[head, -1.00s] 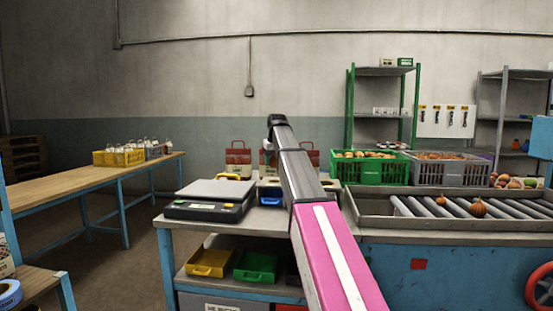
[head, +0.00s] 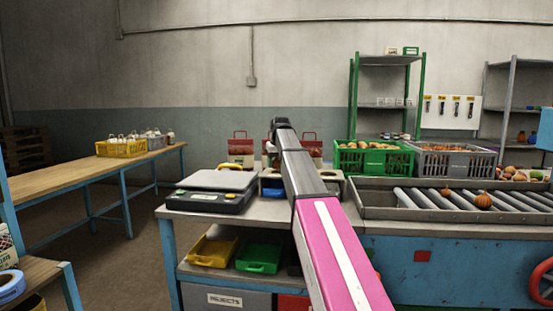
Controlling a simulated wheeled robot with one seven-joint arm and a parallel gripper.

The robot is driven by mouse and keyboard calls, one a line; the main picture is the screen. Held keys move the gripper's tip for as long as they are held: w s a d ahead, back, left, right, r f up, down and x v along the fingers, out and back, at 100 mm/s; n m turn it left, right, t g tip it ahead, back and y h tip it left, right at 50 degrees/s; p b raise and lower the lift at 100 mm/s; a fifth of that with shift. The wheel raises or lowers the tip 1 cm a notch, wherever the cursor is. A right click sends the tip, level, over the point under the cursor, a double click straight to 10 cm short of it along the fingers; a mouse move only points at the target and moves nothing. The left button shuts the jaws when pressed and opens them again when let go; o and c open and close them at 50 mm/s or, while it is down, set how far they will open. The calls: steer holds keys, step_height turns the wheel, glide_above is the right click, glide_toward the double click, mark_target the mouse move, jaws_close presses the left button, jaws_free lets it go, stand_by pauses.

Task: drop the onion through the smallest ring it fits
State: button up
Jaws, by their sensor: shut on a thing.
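My arm (head: 310,185) reaches forward over the bench, and its far end is the dark joint (head: 281,124) near the back edge. My gripper is not visible; the arm hides what lies beyond and below that joint. No held onion can be seen. Two orange-brown, onion-like round things, one nearer (head: 483,201) and one farther (head: 446,193), lie on the grey rollers at the right. A low stand (head: 331,178) with openings shows on both sides of my arm, behind it on the bench. Its ring sizes cannot be told, as my arm covers its middle.
A scale (head: 212,190) stands on the bench at the left. Red-topped sacks (head: 241,150) stand behind. Green (head: 374,160) and grey (head: 452,162) crates of produce stand at the back right. Yellow (head: 212,252) and green (head: 258,259) trays sit on the lower shelf.

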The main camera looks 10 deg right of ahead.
steer(key=shift+f, duration=0.55)
steer(key=o, duration=1)
steer(key=shift+r, duration=0.1)
steer(key=v, duration=1)
steer(key=shift+r, duration=0.3)
